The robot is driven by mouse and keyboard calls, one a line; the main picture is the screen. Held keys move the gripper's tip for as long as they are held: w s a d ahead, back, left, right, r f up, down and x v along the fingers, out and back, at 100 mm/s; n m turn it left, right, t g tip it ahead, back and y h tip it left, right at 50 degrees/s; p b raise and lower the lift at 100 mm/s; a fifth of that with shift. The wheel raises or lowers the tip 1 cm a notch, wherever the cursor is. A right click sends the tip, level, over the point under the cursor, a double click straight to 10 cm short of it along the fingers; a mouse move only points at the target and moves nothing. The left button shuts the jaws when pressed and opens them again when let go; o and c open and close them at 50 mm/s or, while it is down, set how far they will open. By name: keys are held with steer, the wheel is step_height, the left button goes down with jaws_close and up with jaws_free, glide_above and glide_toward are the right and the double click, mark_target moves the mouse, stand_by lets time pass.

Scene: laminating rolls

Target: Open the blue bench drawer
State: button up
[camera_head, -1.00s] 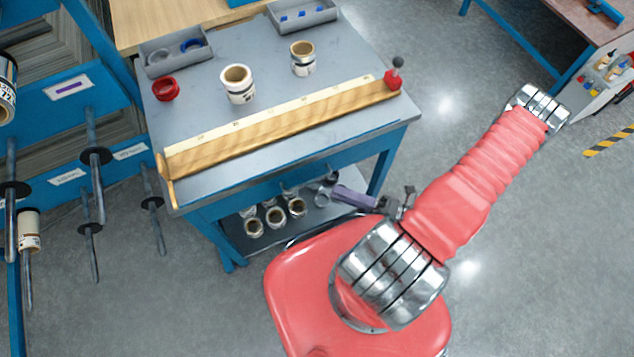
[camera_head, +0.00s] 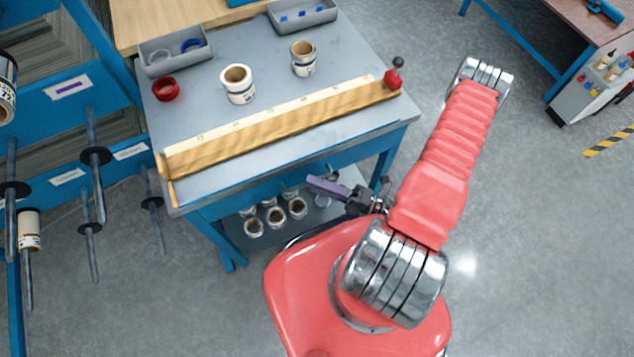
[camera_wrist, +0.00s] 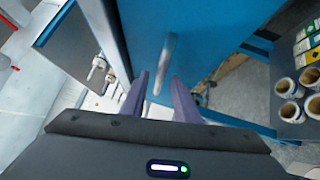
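The blue drawer front (camera_wrist: 195,35) fills the upper middle of the wrist view, with a bar-shaped metal handle (camera_wrist: 166,58) on it. In the head view the blue front (camera_head: 345,155) lies under the grey bench top (camera_head: 330,125); I see no clear gap showing it pulled out. My gripper (camera_wrist: 160,92) has two purple fingers, spread apart and pointing at the front. The near end of the handle shows between them; whether they touch it I cannot tell. In the head view my gripper (camera_head: 318,186) is by the bench front, and the arm hides part of that area.
A wooden rule (camera_head: 285,125) lies along the bench top, with a red knob piece (camera_head: 393,80) at its right end. Rolls (camera_head: 238,84) stand behind it. More rolls (camera_wrist: 288,88) stand on the lower shelf. A blue rack with pegs (camera_head: 90,157) is at left.

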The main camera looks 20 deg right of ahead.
steer(key=shift+w+a, duration=0.1)
jaws_close()
stand_by(0.3)
stand_by(0.4)
